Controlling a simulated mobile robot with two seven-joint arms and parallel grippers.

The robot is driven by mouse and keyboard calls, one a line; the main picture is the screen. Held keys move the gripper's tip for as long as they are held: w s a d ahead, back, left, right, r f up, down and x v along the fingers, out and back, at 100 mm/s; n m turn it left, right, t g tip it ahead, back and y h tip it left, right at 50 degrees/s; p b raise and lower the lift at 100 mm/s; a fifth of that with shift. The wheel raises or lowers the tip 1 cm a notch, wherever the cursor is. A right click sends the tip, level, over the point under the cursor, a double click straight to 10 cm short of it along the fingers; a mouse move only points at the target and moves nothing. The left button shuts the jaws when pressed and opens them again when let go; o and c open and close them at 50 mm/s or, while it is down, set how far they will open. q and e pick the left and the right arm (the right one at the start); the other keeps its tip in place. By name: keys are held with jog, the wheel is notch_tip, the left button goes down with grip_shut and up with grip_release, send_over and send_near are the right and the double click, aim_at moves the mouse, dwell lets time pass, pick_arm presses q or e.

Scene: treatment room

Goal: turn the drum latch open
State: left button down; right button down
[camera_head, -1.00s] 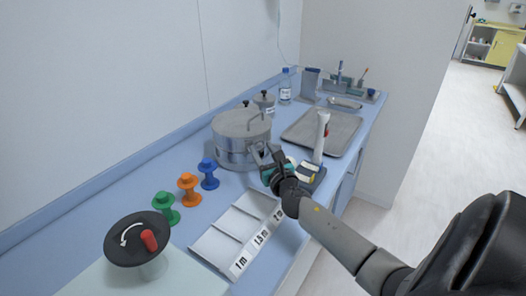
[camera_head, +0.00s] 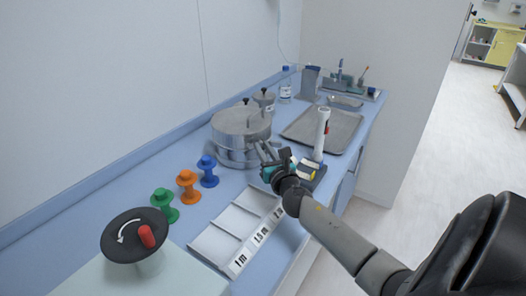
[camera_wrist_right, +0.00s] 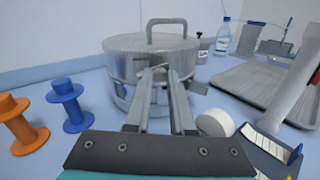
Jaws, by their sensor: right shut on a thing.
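The drum (camera_head: 238,122) is a round grey metal container with a lid and a loop handle, standing on the blue counter. It fills the middle of the right wrist view (camera_wrist_right: 125,62), where the lid sits on it. My right gripper (camera_head: 260,148) is at the drum's front side. Its two fingers (camera_wrist_right: 158,78) point at the drum wall just below the lid rim and are shut on the drum latch. The fingers hide most of the latch; a small grey tab (camera_wrist_right: 199,87) shows just right of them. My left gripper is not in view.
Blue (camera_head: 208,172), orange (camera_head: 188,187) and green (camera_head: 165,205) spools stand left of the drum. A white divided tray (camera_head: 215,243) and a black disc with a red knob (camera_head: 127,247) are nearer. A metal tray (camera_head: 345,125) and a white upright device (camera_head: 322,130) are to the right.

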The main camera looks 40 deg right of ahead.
jog(key=m, duration=0.1)
jog(key=m+b, duration=0.1)
jog(key=shift+f+m, duration=0.4)
jog(key=c, duration=0.8)
grip_release()
jog(key=shift+o, duration=0.2)
jog(key=shift+s, duration=0.15)
jog(key=v, duration=1.3)
jog(key=shift+s+a+f, duration=0.1)
jog(key=shift+s, duration=0.1)
jog(key=shift+v, duration=0.8)
jog(key=shift+a, duration=0.1)
